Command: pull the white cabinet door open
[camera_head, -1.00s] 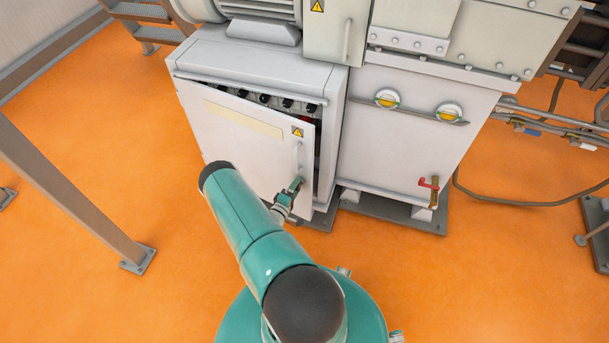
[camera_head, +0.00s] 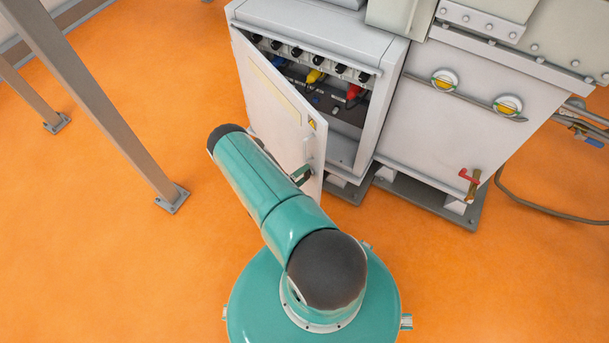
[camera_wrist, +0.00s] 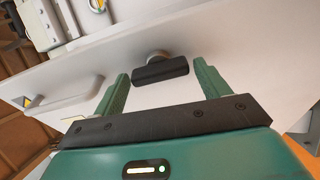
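The white cabinet door (camera_head: 268,105) stands ajar in the head view, swung out from its left side. Its free edge is well away from the cabinet frame (camera_head: 385,105). A black latch piece (camera_wrist: 160,69) lies between the fingers, with gaps on both sides. The white bar handle (camera_wrist: 62,96) is left of the fingers.
Inside the cabinet are black knobs (camera_head: 296,52), a yellow plug (camera_head: 316,75) and a red plug (camera_head: 353,92). A grey post (camera_head: 125,130) stands on the left. A neighbouring cabinet (camera_head: 460,125) with a red lever (camera_head: 469,176) is at right. Orange floor is clear in front.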

